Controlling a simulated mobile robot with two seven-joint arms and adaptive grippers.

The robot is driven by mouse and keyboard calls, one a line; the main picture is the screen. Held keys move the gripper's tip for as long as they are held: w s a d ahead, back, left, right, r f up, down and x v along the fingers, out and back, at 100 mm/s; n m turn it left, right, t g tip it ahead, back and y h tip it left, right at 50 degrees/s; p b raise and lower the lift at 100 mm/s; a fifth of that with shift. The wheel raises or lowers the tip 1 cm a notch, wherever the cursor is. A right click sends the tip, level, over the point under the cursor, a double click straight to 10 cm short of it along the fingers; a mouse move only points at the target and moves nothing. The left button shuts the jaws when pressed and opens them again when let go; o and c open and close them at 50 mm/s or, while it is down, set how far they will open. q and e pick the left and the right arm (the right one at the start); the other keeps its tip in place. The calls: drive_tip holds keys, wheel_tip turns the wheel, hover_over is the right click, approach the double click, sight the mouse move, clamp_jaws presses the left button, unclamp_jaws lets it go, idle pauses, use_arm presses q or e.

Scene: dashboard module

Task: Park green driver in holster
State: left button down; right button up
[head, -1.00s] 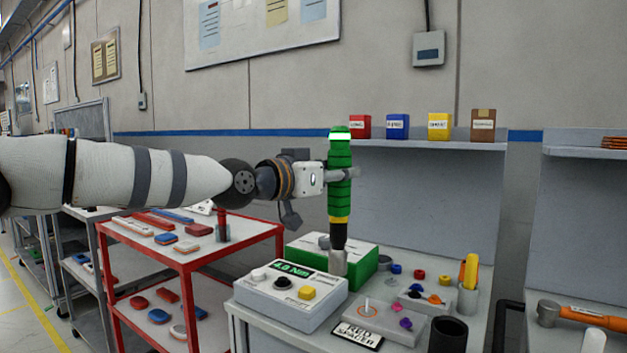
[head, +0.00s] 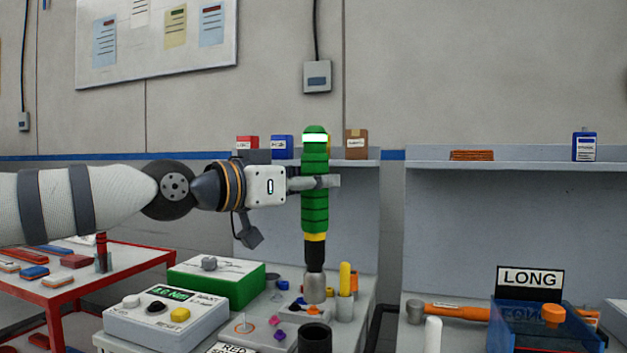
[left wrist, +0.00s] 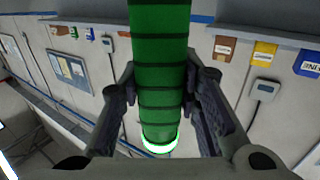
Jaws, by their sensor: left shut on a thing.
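My left gripper (head: 318,182) is shut on the green driver (head: 315,210) around its ribbed grip. The driver hangs upright with a glowing white band near its top, a yellow ring, a black neck and a silver nose pointing down. The nose appears in front of the workbench's back part; I cannot tell whether it touches anything. In the left wrist view, the green grip (left wrist: 160,75) stands between both fingers. A black open-topped cup (head: 314,338) stands at the bench front, below the driver; I cannot tell whether it is the holster. My right gripper is out of view.
A grey control box (head: 160,318) and a green-sided box (head: 215,278) stand left of the driver. Small coloured parts lie on the bench. A blue bin labelled LONG (head: 540,325) is at right.

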use_arm(q)
hover_over(309, 262)
drive_tip(key=w, duration=0.1)
drive_tip(key=shift+d+f+b, duration=0.2)
drive_tip(key=shift+d+f, duration=0.05)
drive_tip(key=shift+f, duration=1.45)
drive_tip(key=shift+d+f+b, duration=0.2)
drive_tip(key=shift+f, duration=1.45)
drive_tip(key=shift+f+b, duration=0.45)
drive_tip(key=shift+f, duration=1.95)
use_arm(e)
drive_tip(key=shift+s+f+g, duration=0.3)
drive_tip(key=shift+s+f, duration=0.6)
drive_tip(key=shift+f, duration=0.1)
use_arm(q)
drive_tip(key=shift+f, duration=0.6)
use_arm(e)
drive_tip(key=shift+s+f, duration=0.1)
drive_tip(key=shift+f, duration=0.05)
use_arm(q)
drive_tip(key=c, duration=1.1)
unclamp_jaws()
drive_tip(key=shift+s, duration=0.1)
drive_tip(key=shift+f, duration=0.15)
